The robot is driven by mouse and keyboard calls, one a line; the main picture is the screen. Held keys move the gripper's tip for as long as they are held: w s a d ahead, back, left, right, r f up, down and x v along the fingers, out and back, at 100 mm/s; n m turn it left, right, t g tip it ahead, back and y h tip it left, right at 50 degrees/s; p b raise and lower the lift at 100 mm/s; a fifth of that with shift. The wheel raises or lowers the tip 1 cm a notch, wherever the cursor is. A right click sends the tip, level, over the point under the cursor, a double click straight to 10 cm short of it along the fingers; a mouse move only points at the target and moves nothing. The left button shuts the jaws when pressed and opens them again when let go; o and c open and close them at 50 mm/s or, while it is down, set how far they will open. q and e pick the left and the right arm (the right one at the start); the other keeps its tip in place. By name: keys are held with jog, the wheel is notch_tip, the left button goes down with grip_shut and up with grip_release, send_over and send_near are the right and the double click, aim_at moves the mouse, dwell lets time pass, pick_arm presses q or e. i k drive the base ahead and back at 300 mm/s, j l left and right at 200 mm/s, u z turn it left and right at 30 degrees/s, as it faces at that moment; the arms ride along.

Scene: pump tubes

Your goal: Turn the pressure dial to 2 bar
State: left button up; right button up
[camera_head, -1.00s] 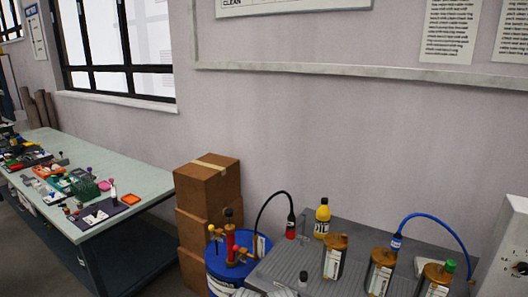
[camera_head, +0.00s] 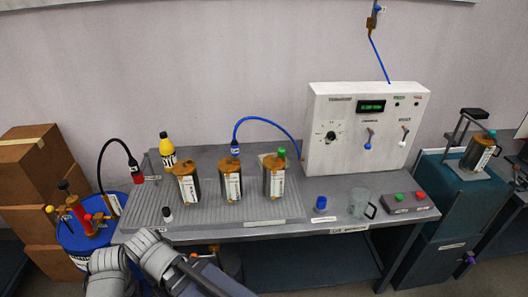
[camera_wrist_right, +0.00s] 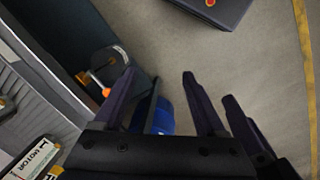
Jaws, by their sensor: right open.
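The pressure dial appears to be the black round knob (camera_head: 330,136) on the front of a white control box (camera_head: 345,110) at the back right of the bench in the head view. Its scale is too small to read. A green-lit display (camera_head: 371,106) sits to its upper right, with digits I cannot read surely. My right gripper (camera_wrist_right: 168,82) is open and empty in the right wrist view, above floor beside a bench, with no dial in that view. A grey arm of mine crosses the lower left of the head view, far from the dial. My left gripper does not show.
Several pumps, among them one pump (camera_head: 189,187), stand on the ribbed bench left of the box. A blue cap (camera_head: 320,203), glass mug (camera_head: 360,203) and button panel (camera_head: 407,201) sit before the box. Blue-handled (camera_head: 368,138) and white-handled (camera_head: 404,135) levers are right of the dial.

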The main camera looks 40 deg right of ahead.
aim_at(331, 135)
jog(key=z, duration=2)
